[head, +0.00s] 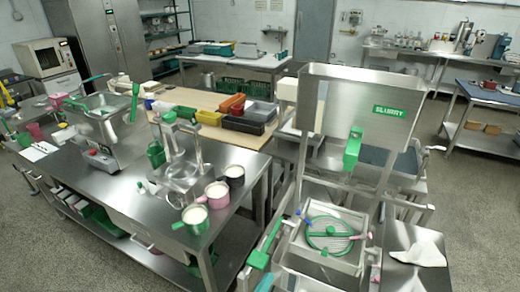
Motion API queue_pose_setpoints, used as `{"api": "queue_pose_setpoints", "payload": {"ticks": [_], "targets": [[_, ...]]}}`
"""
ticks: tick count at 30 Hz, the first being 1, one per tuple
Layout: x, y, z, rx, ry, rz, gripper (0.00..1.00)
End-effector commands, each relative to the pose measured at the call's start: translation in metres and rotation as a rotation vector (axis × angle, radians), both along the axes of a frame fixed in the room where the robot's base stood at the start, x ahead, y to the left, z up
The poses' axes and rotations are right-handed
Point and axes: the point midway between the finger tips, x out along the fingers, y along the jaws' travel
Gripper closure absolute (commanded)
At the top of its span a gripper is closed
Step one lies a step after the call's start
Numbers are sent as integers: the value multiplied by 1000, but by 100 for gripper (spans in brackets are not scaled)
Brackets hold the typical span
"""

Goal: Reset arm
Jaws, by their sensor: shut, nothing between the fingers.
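I cannot make out my gripper or my arm anywhere in the head view. The task names no other object. The nearest large thing is a steel machine with a tall hopper (345,100) bearing a green label, at the right of centre. Below the hopper is a square steel basin (312,262) with a round green-rimmed part (330,234) in it.
A steel bench (125,198) at the left holds a green-handled device (98,135), a metal stand (181,165) and three mugs, the nearest green-handled (195,218). Coloured bins (210,116) stand behind. A white cloth (418,254) lies at right. Grey floor (462,205) is open beyond.

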Motion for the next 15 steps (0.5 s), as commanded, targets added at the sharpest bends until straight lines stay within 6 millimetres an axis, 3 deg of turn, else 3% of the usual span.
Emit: {"api": "queue_pose_setpoints", "payload": {"ticks": [5, 9, 15], "targets": [[-36, 8, -34, 76, 30, 87, 100], [-77, 19, -59, 172, 44, 169, 100], [-139, 31, -74, 328, 37, 252, 100]]}}
